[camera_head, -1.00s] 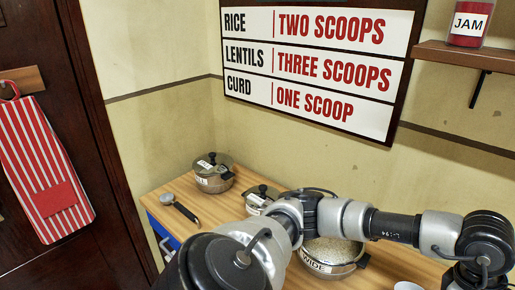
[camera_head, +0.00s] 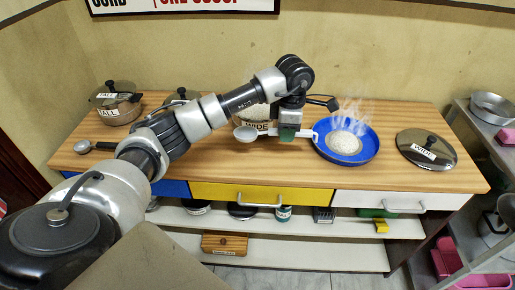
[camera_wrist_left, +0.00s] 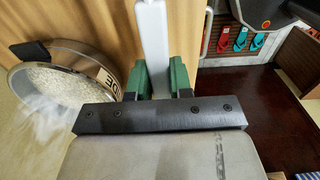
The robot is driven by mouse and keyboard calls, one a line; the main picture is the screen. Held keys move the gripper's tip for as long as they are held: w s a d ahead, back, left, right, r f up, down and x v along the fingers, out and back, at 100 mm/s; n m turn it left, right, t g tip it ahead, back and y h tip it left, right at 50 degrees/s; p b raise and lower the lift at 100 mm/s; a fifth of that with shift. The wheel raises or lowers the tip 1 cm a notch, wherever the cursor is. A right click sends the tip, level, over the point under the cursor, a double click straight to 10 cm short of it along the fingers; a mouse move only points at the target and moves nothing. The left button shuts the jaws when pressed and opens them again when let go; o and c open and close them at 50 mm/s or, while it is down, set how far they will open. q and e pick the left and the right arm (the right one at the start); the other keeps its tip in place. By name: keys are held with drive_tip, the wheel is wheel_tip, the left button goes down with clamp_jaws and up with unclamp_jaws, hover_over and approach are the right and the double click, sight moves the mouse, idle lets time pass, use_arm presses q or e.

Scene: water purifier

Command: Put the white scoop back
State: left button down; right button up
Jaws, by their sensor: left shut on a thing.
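The white scoop (camera_head: 246,134) is held level above the wooden counter in the head view, with its bowl to the left and its handle running to the right. My left gripper (camera_head: 288,137) points down and is shut on the handle. The left wrist view shows the white handle (camera_wrist_left: 153,35) between the green fingers of my left gripper (camera_wrist_left: 160,80); the bowl is out of sight there. The WIDE pot (camera_head: 257,127) of white grains is behind the scoop, partly hidden by my arm. It also shows at the left of the wrist view (camera_wrist_left: 105,80). My right gripper is not in view.
A blue plate (camera_head: 324,152) with steaming white grains is right of my gripper. The WIDE lid (camera_head: 428,149) lies farther right. TALL pots (camera_head: 120,108) and a dark-handled scoop (camera_head: 92,147) are at left. The front middle of the counter (camera_head: 260,170) is clear.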

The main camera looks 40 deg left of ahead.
use_arm(q)
hover_over(262, 163)
drive_tip(key=f, duration=0.3)
drive_tip(key=shift+w+d+p, duration=0.3)
drive_tip(key=shift+w, duration=0.1)
drive_tip(key=shift+s+a+f, duration=0.3)
drive_tip(key=shift+f, duration=0.05)
wheel_tip(262, 163, down, 4)
drive_tip(key=shift+r+p, duration=0.1)
drive_tip(key=shift+p, duration=0.2)
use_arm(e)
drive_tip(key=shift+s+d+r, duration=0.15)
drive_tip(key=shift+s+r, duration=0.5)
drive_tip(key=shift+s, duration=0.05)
use_arm(q)
drive_tip(key=shift+f, duration=0.25)
drive_tip(key=c, duration=1)
unclamp_jaws()
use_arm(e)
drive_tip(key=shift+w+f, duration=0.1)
use_arm(q)
drive_tip(key=shift+r, duration=0.15)
